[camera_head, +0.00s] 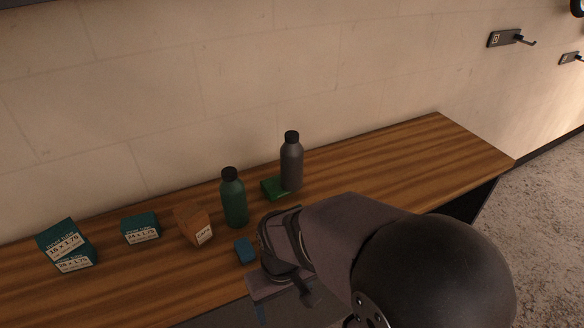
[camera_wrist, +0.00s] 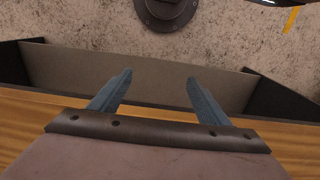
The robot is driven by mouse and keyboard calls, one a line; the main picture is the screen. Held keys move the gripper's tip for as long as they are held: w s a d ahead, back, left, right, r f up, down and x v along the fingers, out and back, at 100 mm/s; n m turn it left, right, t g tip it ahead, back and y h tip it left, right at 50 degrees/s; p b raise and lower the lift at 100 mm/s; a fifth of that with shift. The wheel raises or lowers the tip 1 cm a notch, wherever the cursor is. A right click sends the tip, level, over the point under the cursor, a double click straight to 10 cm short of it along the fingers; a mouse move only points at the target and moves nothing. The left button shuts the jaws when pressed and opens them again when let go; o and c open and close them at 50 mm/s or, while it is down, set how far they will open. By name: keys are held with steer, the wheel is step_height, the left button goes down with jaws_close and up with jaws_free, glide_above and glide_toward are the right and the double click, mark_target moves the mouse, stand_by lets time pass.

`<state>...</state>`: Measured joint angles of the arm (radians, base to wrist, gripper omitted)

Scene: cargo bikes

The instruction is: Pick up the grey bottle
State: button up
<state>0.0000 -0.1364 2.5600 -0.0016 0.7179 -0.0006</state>
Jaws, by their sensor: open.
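The grey bottle (camera_head: 292,166) stands upright with a black cap on the wooden bench (camera_head: 430,150), near the wall. A green bottle (camera_head: 233,200) with a dark cap stands to its left and nearer to me. A low green box (camera_head: 273,188) sits beside the grey bottle's base at its left. My gripper (camera_wrist: 160,77) is open and empty in the wrist view, with its two blue-grey fingers apart over the bench's front edge. In the head view it is at the front edge, well short of the grey bottle, and partly hidden by my arm. The grey bottle is not in the wrist view.
A small blue block (camera_head: 244,251) lies near the front edge. The bench right of the grey bottle is clear. Wall hooks (camera_head: 511,38) are at upper right.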

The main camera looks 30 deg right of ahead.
steer(key=shift+c, duration=0.6)
steer(key=c, duration=0.3)
steer(key=w+r+m+t+p, duration=0.1)
steer(key=w+r+m+t, duration=0.25)
steer(key=w, duration=0.45)
steer(key=w+r+m+t+p, duration=0.2)
steer(key=w+r+m+t, duration=0.15)
steer(key=w, duration=0.35)
step_height(320, 180, up, 15)
steer(key=m+t+h+b, duration=0.4)
steer(key=m+t+h, duration=0.2)
steer(key=t+h, duration=0.2)
glide_above(291, 140)
steer(key=s+a, duration=0.2)
steer(key=a, duration=0.2)
steer(key=d+f+n+h+b, duration=0.1)
steer(key=d+f+n+g+h+b, duration=0.1)
steer(key=f+h, duration=0.1)
steer(key=w+d+f+n+g+h+b, duration=0.1)
steer(key=f+n, duration=0.1)
steer(key=shift+f+h, duration=0.25)
steer(key=shift+h, duration=0.15)
